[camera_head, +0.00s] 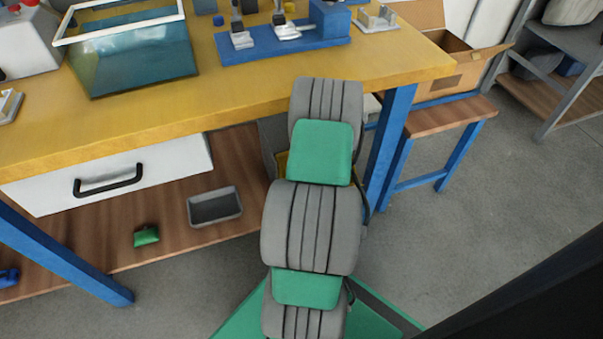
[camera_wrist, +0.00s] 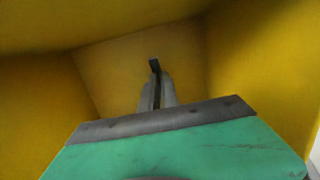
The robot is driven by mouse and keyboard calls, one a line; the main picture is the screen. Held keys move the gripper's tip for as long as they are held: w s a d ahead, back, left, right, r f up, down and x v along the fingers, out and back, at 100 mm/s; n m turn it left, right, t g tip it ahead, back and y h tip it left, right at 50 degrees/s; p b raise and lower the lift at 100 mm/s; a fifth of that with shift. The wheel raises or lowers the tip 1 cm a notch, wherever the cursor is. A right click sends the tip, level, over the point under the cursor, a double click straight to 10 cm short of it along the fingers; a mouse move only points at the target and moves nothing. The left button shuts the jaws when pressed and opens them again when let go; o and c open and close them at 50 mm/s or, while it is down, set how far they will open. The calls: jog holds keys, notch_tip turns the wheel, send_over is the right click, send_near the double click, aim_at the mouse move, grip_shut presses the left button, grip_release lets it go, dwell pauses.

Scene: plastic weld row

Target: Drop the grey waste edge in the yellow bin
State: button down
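The yellow bin (camera_wrist: 225,60) fills the wrist view, its yellow walls around my gripper. In the head view only a small yellow patch of the bin (camera_head: 282,163) shows beside my arm, under the table. My gripper (camera_wrist: 157,88) points into the bin, its two grey fingers close together. A narrow dark grey strip, which looks like the grey waste edge (camera_wrist: 154,64), sits between the fingers and sticks out past their tips. It appears apart from the bin walls. In the head view my arm hides the gripper and most of the bin.
The yellow-topped table (camera_head: 235,105) stands above, with a blue leg (camera_head: 389,145) right of my arm. A grey tray (camera_head: 214,207) and a green part (camera_head: 146,236) lie on the lower wooden shelf. A small wooden bench (camera_head: 440,116) stands at right; floor near it is clear.

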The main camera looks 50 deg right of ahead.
jog(key=shift+f, duration=0.35)
jog(key=c, duration=1.6)
grip_release()
jog(key=shift+r, duration=0.1)
jog(key=shift+r, duration=0.35)
jog(key=p+v, duration=0.5)
jog(key=v, duration=0.7)
jog(key=shift+f, duration=0.1)
